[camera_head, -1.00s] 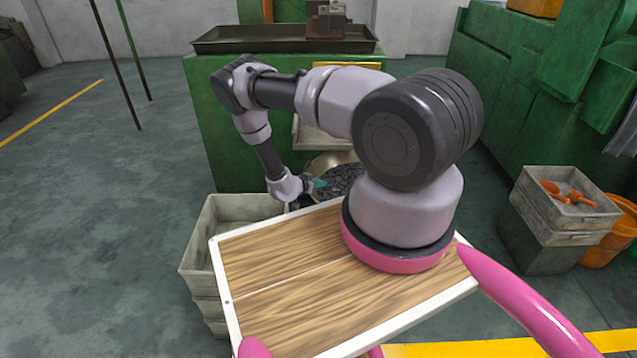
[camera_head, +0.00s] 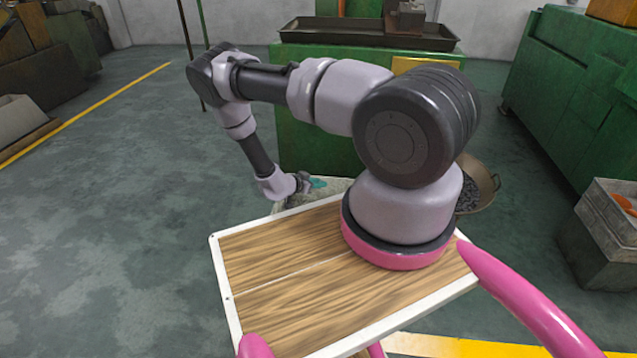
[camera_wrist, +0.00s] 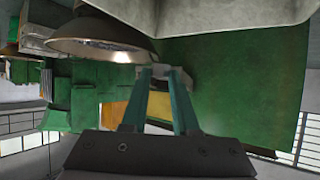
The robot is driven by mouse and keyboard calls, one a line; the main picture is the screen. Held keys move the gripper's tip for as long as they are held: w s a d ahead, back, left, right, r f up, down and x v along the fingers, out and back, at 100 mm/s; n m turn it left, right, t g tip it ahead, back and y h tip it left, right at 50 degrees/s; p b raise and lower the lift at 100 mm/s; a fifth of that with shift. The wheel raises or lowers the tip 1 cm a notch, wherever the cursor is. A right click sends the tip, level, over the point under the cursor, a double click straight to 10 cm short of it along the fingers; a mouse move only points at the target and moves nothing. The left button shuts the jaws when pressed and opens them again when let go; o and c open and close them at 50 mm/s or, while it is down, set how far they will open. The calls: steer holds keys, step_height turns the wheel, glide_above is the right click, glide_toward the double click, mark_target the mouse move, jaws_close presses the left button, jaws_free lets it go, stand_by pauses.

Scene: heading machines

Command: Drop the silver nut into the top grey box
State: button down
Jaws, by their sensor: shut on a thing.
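My gripper (camera_head: 318,183) hangs beyond the far edge of my wooden board, its teal fingers partly hidden by the wrist. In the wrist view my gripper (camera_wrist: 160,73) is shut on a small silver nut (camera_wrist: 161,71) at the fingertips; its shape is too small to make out. The top grey box (camera_head: 340,184) shows only as a pale rim near the gripper; the board and arm hide the rest. In the wrist view a pale grey box edge (camera_wrist: 220,14) runs along the top. I cannot tell whether the nut is above the box opening.
A metal bowl (camera_head: 480,186) of dark pieces stands right of my arm. A green machine (camera_head: 312,140) with a dark tray (camera_head: 365,35) stands ahead. Another grey box (camera_head: 605,240) is at the right edge.

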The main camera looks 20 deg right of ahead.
steer(key=shift+f, duration=2.85)
steer(key=c, duration=0.6)
jaws_free()
steer(key=shift+a, duration=0.1)
steer(key=v, duration=1)
steer(key=shift+s+a+r, duration=0.15)
steer(key=shift+a+r, duration=0.05)
steer(key=shift+a, duration=0.05)
